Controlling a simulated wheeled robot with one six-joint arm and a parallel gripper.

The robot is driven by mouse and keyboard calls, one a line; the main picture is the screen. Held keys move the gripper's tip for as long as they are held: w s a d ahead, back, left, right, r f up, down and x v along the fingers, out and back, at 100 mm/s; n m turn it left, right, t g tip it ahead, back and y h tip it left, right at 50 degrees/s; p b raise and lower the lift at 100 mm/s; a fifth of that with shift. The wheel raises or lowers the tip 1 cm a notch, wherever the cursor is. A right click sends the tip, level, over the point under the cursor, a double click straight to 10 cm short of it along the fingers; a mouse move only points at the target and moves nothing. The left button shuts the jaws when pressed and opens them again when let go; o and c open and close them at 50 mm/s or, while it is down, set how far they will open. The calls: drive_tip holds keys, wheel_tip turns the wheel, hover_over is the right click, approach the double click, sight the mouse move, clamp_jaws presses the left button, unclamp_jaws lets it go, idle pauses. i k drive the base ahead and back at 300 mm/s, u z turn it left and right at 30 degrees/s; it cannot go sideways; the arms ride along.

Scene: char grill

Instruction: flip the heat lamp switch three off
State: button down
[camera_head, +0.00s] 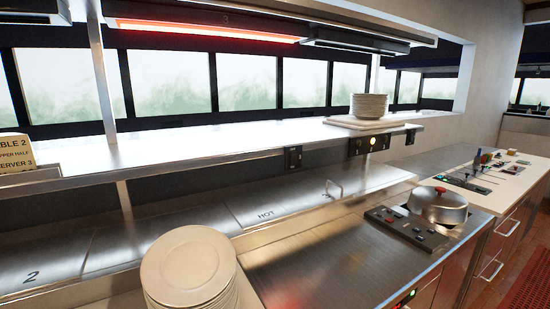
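A heat lamp (205,30) hangs above the pass shelf and glows red-orange; a faint 3 is marked on its front housing. A second lamp housing (355,40) to its right looks dark. On the front edge of the shelf sits a control panel (368,144) with round knobs or switches and a small bright light. A small black box (293,158) is left of it and another black box (410,136) is right of it. The switch labels are too small to read, so I cannot tell which is switch three. My gripper is not in view.
A stack of plates (190,268) stands at the front left. Plates (369,106) also sit on the steel shelf (220,144). A domed lid (438,206) and a button panel (402,228) are on the right counter. The steel counter (335,240) between is clear.

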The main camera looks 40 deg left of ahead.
sight(293, 156)
drive_tip(key=u, duration=0.9)
drive_tip(key=i, duration=0.85)
drive_tip(key=u, duration=0.85)
